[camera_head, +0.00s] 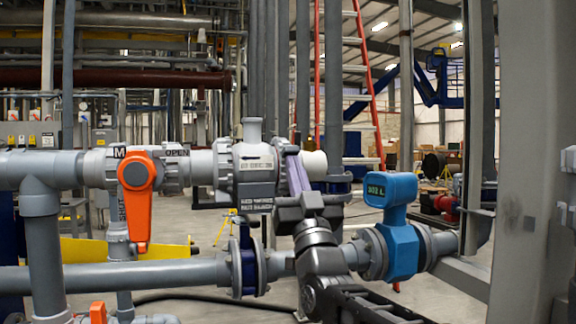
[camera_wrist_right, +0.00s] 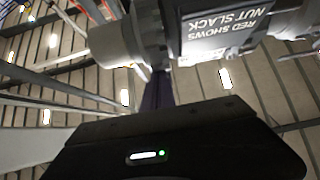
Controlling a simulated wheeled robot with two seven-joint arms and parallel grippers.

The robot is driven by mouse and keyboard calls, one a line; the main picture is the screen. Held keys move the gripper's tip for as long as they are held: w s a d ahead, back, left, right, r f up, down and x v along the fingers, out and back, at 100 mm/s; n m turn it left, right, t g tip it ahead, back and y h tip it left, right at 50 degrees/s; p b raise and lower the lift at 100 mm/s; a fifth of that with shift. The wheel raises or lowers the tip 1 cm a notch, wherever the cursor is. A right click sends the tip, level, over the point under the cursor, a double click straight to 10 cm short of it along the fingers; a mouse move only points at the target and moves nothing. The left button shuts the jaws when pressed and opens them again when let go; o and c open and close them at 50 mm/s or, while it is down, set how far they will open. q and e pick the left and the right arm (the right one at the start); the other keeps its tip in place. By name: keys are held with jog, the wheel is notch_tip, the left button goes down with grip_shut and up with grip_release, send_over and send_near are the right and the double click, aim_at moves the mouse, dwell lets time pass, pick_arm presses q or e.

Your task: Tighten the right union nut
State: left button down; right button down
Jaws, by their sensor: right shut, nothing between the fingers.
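The grey check valve body (camera_head: 255,178) sits in the upper pipe line, with a label about red showing nut slack at its lower side. The label (camera_wrist_right: 228,40) appears upside down in the right wrist view. The right union nut (camera_wrist_right: 122,38) is a grey ribbed ring at the valve's right end. My left gripper is not in view.
An orange valve handle (camera_head: 138,198) hangs down on the left of the same line. A blue flow meter (camera_head: 400,225) stands on the lower pipe, right of my right gripper. A grey column (camera_head: 526,150) closes the right side. A white pipe end (camera_head: 314,164) lies beyond the nut.

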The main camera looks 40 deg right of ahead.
jog(key=shift+s+r, duration=0.1)
jog(key=shift+r, duration=0.2)
jog(key=shift+w+r+p, duration=0.2)
jog(key=shift+r+p, duration=0.15)
jog(key=shift+r, duration=0.15)
jog(key=shift+w+r+p, duration=0.15)
jog(key=shift+r+p, duration=0.2)
jog(key=shift+r, duration=0.15)
jog(key=shift+a, duration=0.1)
